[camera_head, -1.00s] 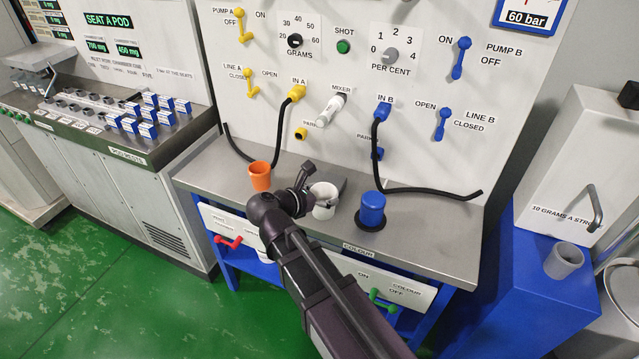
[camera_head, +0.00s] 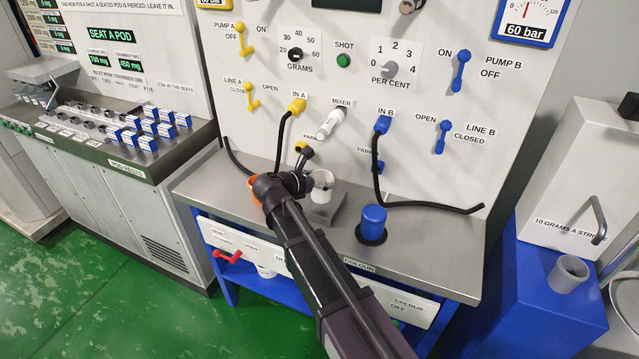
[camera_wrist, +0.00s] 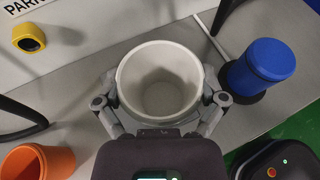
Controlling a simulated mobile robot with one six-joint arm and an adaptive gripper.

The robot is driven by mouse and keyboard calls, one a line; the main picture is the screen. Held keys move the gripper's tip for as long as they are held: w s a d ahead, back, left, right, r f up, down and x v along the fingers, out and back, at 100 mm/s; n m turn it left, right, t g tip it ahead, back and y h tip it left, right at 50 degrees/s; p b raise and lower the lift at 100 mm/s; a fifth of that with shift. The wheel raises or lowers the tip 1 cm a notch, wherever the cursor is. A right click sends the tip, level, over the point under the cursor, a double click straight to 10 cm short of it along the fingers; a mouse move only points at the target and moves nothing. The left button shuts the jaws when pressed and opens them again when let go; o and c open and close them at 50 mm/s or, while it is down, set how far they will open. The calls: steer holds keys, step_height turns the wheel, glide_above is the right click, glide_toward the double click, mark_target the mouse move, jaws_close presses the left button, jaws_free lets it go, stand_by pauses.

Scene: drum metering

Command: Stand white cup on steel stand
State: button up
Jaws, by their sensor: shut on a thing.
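The white cup (camera_head: 323,184) is held upright in my gripper (camera_head: 311,184). In the wrist view the white cup (camera_wrist: 160,84) is open-topped and looks empty, with the fingers of my gripper (camera_wrist: 162,100) closed on its two sides. The steel stand (camera_head: 332,208) is a low grey block on the bench below the cup in the head view. Whether the cup's base touches the stand or hangs just above it, I cannot tell. My arm hides part of the stand.
An orange cup (camera_head: 252,186) stands left, mostly behind my wrist; it also shows in the wrist view (camera_wrist: 38,163). A blue canister (camera_head: 373,220) stands right on a dark round base. Black hoses hang from the panel. The bench's right part is clear.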

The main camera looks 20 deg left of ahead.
mark_target(318, 173)
steer(key=shift+w+a+f, duration=0.1)
steer(key=shift+w+a, duration=0.15)
steer(key=shift+w, duration=0.35)
steer(key=shift+w+a, duration=0.2)
steer(key=shift+w, duration=0.35)
steer(key=shift+w, duration=0.1)
steer(key=shift+w+a, duration=0.2)
steer(key=shift+w, duration=0.15)
steer(key=shift+w+a+f+b, duration=0.1)
steer(key=shift+w+f+b, duration=0.15)
steer(key=shift+b, duration=0.05)
steer(key=shift+s+f+b, duration=0.1)
steer(key=shift+f+b, duration=1.5)
steer(key=shift+f, duration=0.2)
steer(key=o, duration=0.8)
steer(key=shift+r, duration=0.2)
